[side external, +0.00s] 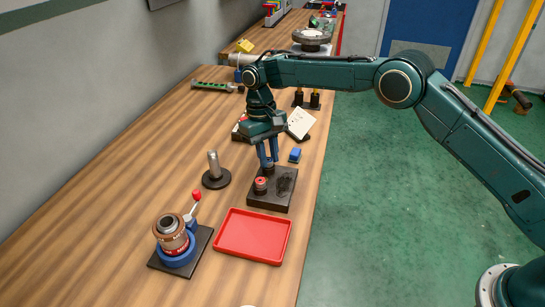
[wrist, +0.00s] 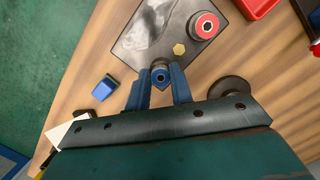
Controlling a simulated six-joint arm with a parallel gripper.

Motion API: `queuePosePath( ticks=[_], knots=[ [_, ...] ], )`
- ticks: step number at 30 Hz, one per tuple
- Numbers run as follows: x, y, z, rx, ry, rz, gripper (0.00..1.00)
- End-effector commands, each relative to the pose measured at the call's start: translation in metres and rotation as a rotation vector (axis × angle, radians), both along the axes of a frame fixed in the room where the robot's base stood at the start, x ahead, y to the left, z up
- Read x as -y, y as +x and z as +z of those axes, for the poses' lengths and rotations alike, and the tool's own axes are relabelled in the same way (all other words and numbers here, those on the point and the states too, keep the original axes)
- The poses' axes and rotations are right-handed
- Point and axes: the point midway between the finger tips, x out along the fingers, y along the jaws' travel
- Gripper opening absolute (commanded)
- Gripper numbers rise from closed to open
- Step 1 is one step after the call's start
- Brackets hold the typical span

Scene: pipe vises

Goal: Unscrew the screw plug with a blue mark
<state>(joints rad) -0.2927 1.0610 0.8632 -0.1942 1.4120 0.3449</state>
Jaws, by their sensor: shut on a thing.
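The screw plug with a blue mark (wrist: 160,76) stands at the edge of a dark base plate (side external: 283,195), between the fingers of my gripper (wrist: 161,92). My gripper, seen in the side view (side external: 267,160), points down over the back part of the plate and is shut on the blue-marked plug. In the side view the plug's blue mark is hidden under the fingers. A second plug with a red mark (wrist: 205,26) stands on the same plate, apart from the gripper; it also shows in the side view (side external: 261,185). A small brass hex piece (wrist: 179,49) lies between the plugs.
A red tray (side external: 252,236) lies in front of the plate. A blue vise with a red-knobbed lever (side external: 178,245) stands at the front left. A metal post on a round foot (side external: 215,173) stands left of the plate.

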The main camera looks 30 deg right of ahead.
Motion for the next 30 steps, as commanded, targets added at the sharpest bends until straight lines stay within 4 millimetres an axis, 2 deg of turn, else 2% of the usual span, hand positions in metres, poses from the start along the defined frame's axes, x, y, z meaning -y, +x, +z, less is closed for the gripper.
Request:
queuePosePath(
  ticks=[30],
  knots=[
    [-0.0007, 0.0003, 0.0004, 0.002, 0.001, 0.436, 0.0]
  ],
)
